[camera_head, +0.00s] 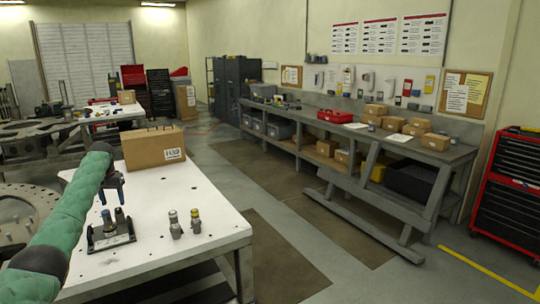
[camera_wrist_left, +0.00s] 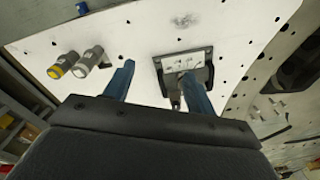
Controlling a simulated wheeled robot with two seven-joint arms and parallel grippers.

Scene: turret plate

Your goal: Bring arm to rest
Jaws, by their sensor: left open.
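My left arm, in a green sleeve, comes in from the left in the head view. My left gripper (camera_head: 114,184) hangs over the white table (camera_head: 205,195), above and near a dark fixture plate (camera_head: 110,240) with short cylindrical pieces on it. In the left wrist view the gripper's two blue fingers (camera_wrist_left: 157,70) are apart, with nothing seen held between them. The right finger overlaps the fixture (camera_wrist_left: 200,58) and hides part of it; contact cannot be told. My right gripper is not in view.
Two small upright cylinders, one grey-topped (camera_head: 175,226) and one yellow-topped (camera_head: 195,221), stand right of the fixture. A cardboard box (camera_head: 140,150) stands at the table's back. A grey workbench (camera_head: 450,156) with boxes lines the wall. A red tool chest (camera_head: 507,195) stands far right. Floor between is clear.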

